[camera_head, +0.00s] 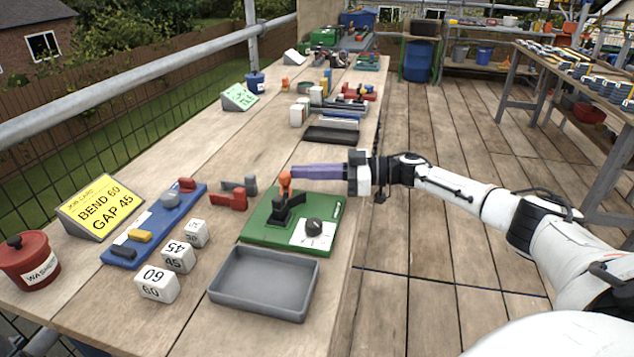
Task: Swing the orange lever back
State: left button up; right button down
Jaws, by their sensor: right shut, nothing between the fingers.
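The orange lever (285,180) stands upright on a black bracket (288,210) fixed to the green base plate (262,233). The plate also carries a black knob (314,227) on a white dial panel (309,238). My right gripper (294,172) reaches in from the right with its long purple fingers shut and empty. The fingertips are at the right side of the lever's orange top, touching it or very close; I cannot tell which. My left gripper is not in view.
A grey tray (264,311) lies in front of the plate. Numbered white cubes (157,286), a blue rack (118,258), a yellow job card (98,211) and a red washer pot (40,272) stand to the left. Red and grey clips (230,201) lie near the plate. More tools stand farther back.

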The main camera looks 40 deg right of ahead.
jog(key=shift+x, duration=0.9)
jog(key=shift+w+d, duration=0.15)
